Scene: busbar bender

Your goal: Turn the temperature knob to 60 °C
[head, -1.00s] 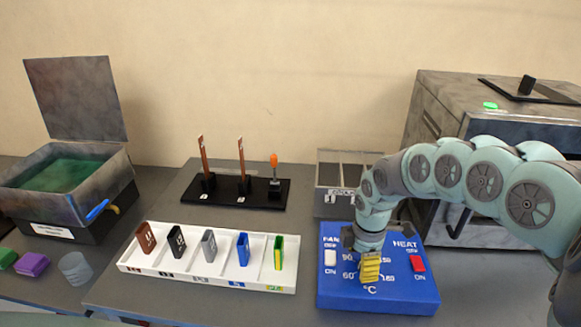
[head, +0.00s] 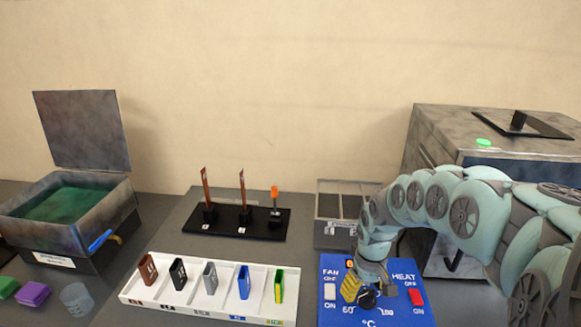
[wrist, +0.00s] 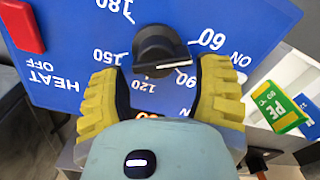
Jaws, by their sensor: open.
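The blue control panel (head: 395,315) stands at the front right. Its black temperature knob (head: 368,298) also shows in the wrist view (wrist: 158,46), inside a ring of white numbers from 60 to 180. The knob's white pointer line faces right in the wrist view, seemingly between the 60 (wrist: 212,38) and the 90 (wrist: 188,81). My gripper (wrist: 161,72) is open, with its yellow-padded fingers on either side of the knob. Gaps show between pads and knob. In the head view my gripper (head: 380,291) is low over the panel.
A red HEAT switch (head: 416,297) and a white FAN switch (head: 330,291) flank the knob. A white tray (head: 205,311) of coloured blocks lies left of the panel. A grey divided bin (head: 334,234) stands behind it, and a large grey oven (head: 440,125) behind right.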

